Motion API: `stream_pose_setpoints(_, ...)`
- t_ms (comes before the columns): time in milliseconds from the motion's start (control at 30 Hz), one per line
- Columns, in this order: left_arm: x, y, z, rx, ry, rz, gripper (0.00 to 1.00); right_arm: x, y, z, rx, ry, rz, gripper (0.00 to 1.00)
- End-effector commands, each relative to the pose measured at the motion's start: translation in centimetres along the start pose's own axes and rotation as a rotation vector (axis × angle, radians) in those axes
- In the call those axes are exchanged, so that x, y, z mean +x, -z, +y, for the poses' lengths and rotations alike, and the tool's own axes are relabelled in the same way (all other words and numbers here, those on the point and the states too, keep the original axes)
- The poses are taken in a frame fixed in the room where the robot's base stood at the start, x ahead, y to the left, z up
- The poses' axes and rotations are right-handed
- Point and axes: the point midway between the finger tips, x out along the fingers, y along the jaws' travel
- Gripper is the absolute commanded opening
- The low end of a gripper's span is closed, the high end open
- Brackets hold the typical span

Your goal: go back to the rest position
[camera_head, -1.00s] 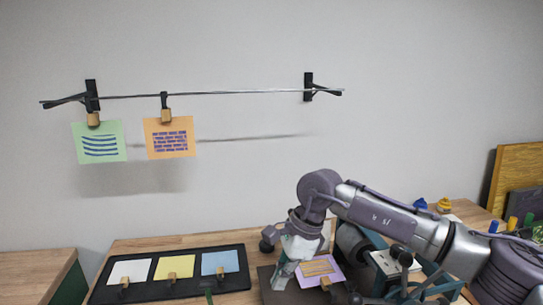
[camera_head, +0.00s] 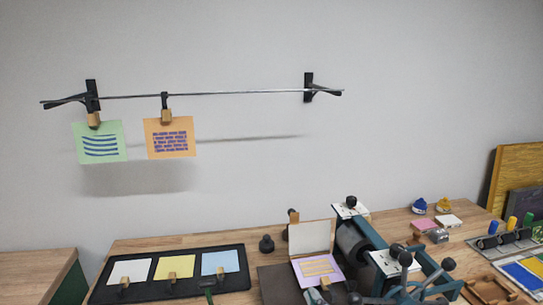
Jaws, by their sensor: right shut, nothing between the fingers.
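Only a small part of my right gripper (camera_head: 318,294) shows, at the bottom edge below the purple card. It is shut and holds nothing; most of it and its arm are out of view. My left gripper is not in view. The purple card (camera_head: 317,270) with orange lines lies on the dark bed (camera_head: 275,283) of the press, in front of a raised pale flap (camera_head: 309,237).
The teal press with its dark roller (camera_head: 352,243) stands right of the card. A black tray (camera_head: 240,257) holds white, yellow and blue cards at left. Green (camera_head: 99,142) and orange (camera_head: 170,137) cards hang from a wall rail (camera_head: 230,93).

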Motion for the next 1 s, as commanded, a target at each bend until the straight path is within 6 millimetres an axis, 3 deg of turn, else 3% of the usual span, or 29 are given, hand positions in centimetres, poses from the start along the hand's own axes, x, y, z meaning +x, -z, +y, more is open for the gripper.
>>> stream_pose_setpoints(33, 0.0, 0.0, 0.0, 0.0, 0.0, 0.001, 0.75, -1.8, -3.5, -1.1, 0.09, 0.044, -0.124, 0.0)
stream_pose_setpoints(100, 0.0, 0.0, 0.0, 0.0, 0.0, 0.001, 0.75, -4.5, -7.8, -2.6, 0.207, 0.105, -0.296, 0.0)
stream_pose_setpoints(200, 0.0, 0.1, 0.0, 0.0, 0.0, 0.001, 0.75, -8.9, -12.4, -4.8, 0.343, 0.179, -0.507, 0.0)
stream_pose_setpoints(300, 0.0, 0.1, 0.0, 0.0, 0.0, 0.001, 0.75, -12.7, -15.3, -6.4, 0.434, 0.233, -0.665, 0.0)
stream_pose_setpoints(500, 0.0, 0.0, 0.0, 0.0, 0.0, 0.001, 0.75, -19.2, -18.4, -8.6, 0.556, 0.311, -0.899, 0.0)
stream_pose_setpoints(767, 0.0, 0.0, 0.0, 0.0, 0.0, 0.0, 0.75, -26.5, -20.2, -10.4, 0.662, 0.389, -1.136, 0.0)
stream_pose_setpoints(1000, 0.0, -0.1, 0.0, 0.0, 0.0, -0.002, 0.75, -24.7, -24.6, -14.5, 0.659, 0.406, -1.165, 0.0)
